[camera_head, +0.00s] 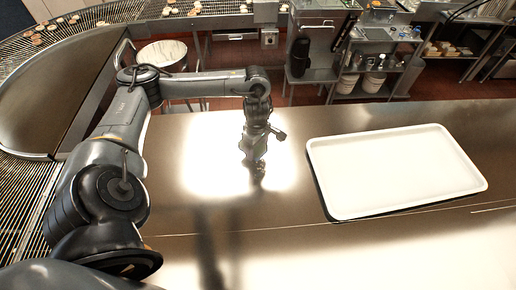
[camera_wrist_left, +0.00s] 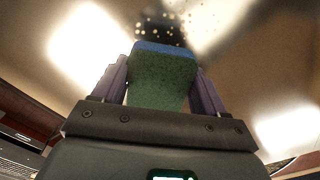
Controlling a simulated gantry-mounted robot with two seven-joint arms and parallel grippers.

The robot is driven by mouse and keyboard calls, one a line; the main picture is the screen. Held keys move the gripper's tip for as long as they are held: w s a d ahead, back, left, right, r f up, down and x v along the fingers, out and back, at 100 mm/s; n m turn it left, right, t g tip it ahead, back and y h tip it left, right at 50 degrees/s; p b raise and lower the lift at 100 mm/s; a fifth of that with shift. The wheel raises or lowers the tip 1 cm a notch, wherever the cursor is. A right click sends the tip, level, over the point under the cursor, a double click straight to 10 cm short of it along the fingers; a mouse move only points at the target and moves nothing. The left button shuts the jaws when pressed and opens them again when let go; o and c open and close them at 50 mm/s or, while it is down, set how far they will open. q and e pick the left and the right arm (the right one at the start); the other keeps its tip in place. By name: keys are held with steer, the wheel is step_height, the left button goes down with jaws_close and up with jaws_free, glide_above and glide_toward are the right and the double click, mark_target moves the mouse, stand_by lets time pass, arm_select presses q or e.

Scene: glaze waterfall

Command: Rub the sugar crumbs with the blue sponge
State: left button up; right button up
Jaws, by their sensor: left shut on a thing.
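My left gripper (camera_head: 257,167) points down over the middle of the steel counter. In the left wrist view its two purple fingers are shut on the sponge (camera_wrist_left: 162,82), which has a green body and a blue layer at its far end. Small pale sugar crumbs (camera_wrist_left: 168,28) lie on the counter just beyond the sponge's blue end, partly in dark shadow. I cannot tell whether the sponge touches the counter. In the head view the sponge and crumbs are too small or hidden to make out. My right gripper is not in view.
A white rectangular tray (camera_head: 395,172) lies on the counter (camera_head: 290,245) to the right of my left gripper. The counter between them and in front is clear. A wire conveyor (camera_head: 190,18) with food pieces runs along the back left. Shelves and a machine stand behind the counter.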

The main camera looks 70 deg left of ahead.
arm_select(q)
steer(key=shift+r+p, duration=1.25)
steer(key=shift+r, duration=0.65)
steer(key=shift+f, duration=0.1)
